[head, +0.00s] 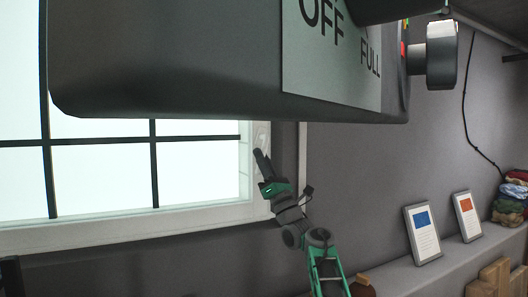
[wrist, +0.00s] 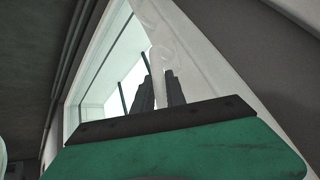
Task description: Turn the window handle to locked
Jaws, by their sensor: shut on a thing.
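The window (head: 100,170) has bright panes with dark bars and a pale frame (head: 215,213). My gripper (head: 262,162) is at the right side of this frame. In the wrist view, the two dark fingers of my gripper (wrist: 160,88) stand on either side of the slim white window handle (wrist: 157,62), shut on it. The handle runs from between the fingers towards the pale frame beyond. Its lower part is hidden behind the gripper body. In the head view the handle is too small and pale to make out clearly.
A large dark box (head: 200,60) with an "OFF / FULL" label and a knob (head: 441,55) fills the top of the head view. Two framed cards (head: 422,233) and folded cloths (head: 512,195) stand on a ledge (head: 385,275) to the right. Grey wall lies between.

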